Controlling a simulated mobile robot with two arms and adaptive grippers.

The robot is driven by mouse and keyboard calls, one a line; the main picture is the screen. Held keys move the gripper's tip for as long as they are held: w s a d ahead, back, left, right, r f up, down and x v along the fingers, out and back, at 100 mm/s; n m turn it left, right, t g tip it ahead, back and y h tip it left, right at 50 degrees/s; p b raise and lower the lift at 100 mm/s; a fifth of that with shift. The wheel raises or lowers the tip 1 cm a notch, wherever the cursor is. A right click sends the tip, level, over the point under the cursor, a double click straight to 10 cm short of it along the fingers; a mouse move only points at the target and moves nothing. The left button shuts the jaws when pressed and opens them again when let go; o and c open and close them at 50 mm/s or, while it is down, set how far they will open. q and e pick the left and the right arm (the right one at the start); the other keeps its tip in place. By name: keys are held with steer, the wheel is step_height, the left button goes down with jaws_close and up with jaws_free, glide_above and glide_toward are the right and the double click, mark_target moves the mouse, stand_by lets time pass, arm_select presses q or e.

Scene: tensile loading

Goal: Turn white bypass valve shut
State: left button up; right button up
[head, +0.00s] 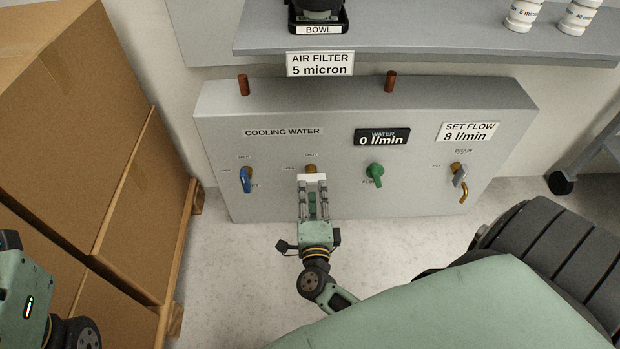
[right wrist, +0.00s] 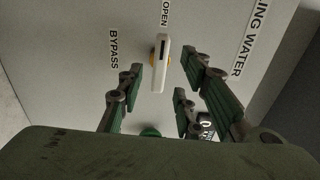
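The white bypass valve handle (head: 312,178) sits on the grey cooling water panel (head: 400,196), on a brass stem. It lies roughly level in the head view. In the right wrist view the white handle (right wrist: 162,62) is long and narrow, one end towards the OPEN label; a BYPASS label is beside it. My right gripper (head: 312,188) is in front of the handle. Its fingers (right wrist: 164,72) are open, one side left and the other right of the handle, with visible gaps.
A blue valve (head: 245,180) is to the left on the panel, a green valve (head: 375,174) to the right, and a drain valve (head: 459,175) farther right. Stacked cardboard boxes (head: 75,100) stand at the left. A shelf (head: 430,38) is above the panel.

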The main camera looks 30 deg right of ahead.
mark_target(311, 183)
steer(key=b+x, duration=0.1)
steer(key=x, duration=0.4)
steer(key=shift+w, duration=0.2)
jaws_close()
